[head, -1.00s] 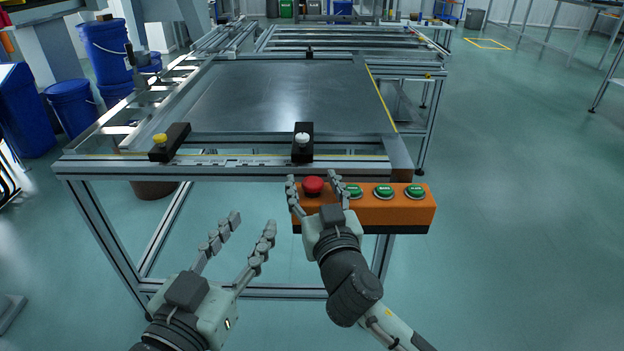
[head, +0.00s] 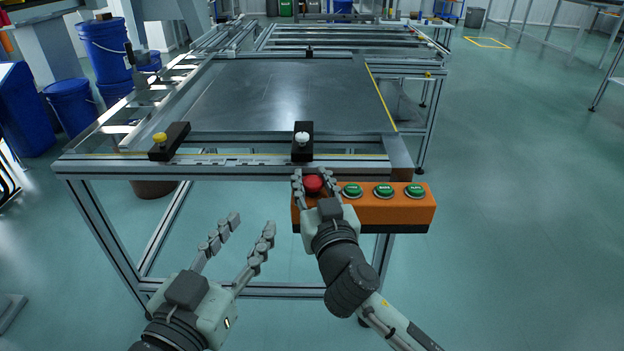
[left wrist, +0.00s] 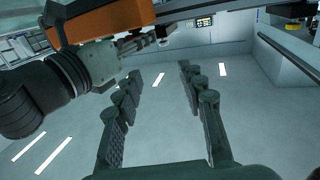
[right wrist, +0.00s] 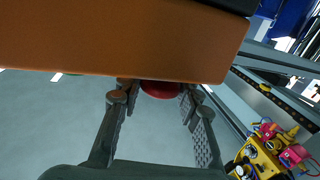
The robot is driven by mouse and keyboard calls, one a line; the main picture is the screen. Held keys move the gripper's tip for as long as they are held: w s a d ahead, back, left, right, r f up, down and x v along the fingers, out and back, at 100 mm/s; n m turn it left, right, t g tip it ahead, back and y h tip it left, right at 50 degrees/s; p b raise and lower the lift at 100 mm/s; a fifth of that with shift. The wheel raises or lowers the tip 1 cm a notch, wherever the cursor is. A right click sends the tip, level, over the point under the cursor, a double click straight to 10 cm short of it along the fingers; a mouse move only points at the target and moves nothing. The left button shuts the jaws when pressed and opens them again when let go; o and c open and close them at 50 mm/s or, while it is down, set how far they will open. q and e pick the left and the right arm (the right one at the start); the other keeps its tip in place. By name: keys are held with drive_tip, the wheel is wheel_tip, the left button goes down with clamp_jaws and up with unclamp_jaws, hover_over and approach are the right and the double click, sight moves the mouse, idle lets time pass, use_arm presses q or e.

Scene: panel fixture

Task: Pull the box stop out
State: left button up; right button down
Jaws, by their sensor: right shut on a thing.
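The orange control box (head: 390,210) is at the front right of the fixture frame, with a red stop button (head: 313,184) at its left end and green buttons to its right. My right gripper (head: 314,179) is shut on the red stop button, one finger on each side of it. The right wrist view shows the red button (right wrist: 161,89) between the fingers, partly hidden under the box (right wrist: 120,40). My left gripper (head: 252,225) is open and empty, low in front of the frame. The left wrist view also shows its fingers (left wrist: 160,100) apart.
The metal fixture table (head: 290,95) carries a yellow-knobbed block (head: 168,141) and a white-knobbed block (head: 302,142). Blue buckets (head: 105,50) stand at the left.

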drive_tip(key=shift+r+p, duration=0.45)
drive_tip(key=shift+r, duration=0.5)
use_arm(q)
drive_tip(key=a+f+g, duration=0.1)
drive_tip(key=a+f+y, duration=0.1)
drive_tip(key=f, duration=0.1)
drive_tip(key=f+g, duration=0.1)
drive_tip(key=f, duration=0.1)
drive_tip(key=shift+s+a+f+g+y, duration=0.1)
drive_tip(key=shift+a+g+y, duration=0.2)
drive_tip(key=shift+a, duration=0.1)
use_arm(e)
drive_tip(key=c, duration=1)
unclamp_jaws()
drive_tip(key=shift+s+f, duration=0.1)
drive_tip(key=shift+s, duration=0.1)
drive_tip(key=v, duration=1.1)
drive_tip(key=shift+s+d, duration=0.15)
drive_tip(key=shift+s, duration=0.15)
